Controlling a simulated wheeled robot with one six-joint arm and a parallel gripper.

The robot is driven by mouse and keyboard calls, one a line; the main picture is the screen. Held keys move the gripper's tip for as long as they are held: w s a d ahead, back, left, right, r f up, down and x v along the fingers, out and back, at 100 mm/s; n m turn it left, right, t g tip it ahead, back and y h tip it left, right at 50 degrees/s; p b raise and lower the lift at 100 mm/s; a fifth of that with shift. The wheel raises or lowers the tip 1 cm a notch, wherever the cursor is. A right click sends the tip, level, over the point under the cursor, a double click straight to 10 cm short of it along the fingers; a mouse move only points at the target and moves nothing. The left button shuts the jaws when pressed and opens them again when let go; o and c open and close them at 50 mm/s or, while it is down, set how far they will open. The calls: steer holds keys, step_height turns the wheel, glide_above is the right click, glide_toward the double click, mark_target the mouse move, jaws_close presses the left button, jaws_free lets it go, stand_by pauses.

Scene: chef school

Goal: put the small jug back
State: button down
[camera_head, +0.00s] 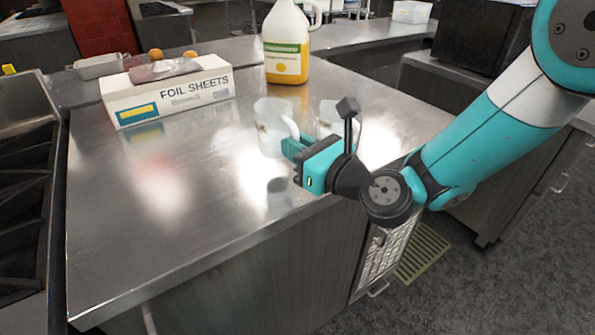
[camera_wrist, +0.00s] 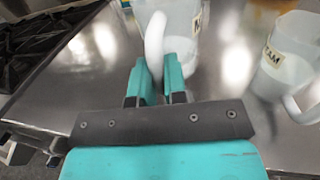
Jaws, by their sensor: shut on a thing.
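My gripper (camera_head: 291,147) is shut on the jug's handle (camera_wrist: 153,45). In the wrist view the handle passes between the two teal fingers (camera_wrist: 154,78), with the jug body (camera_wrist: 184,22) just beyond. The jug looks upright. I cannot tell whether its base touches the counter. A second similar jug (camera_wrist: 290,52), with a label partly reading "AM", stands to the right; my gripper partly hides it in the head view (camera_head: 327,112).
A foil sheets box (camera_head: 170,97) lies at the back left of the steel counter (camera_head: 180,210). A large bottle with yellow liquid (camera_head: 286,50) stands behind the jugs. A stove (camera_head: 25,200) is at far left. The counter's front left is clear.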

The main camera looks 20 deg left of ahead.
mark_target(280, 155)
steer(key=shift+f+b, duration=0.7)
steer(key=shift+f, duration=1.3)
steer(key=shift+f, duration=0.2)
steer(key=c, duration=1.2)
jaws_free()
steer(key=shift+o, duration=0.2)
steer(key=shift+d+r, duration=0.1)
steer(key=shift+r, duration=0.05)
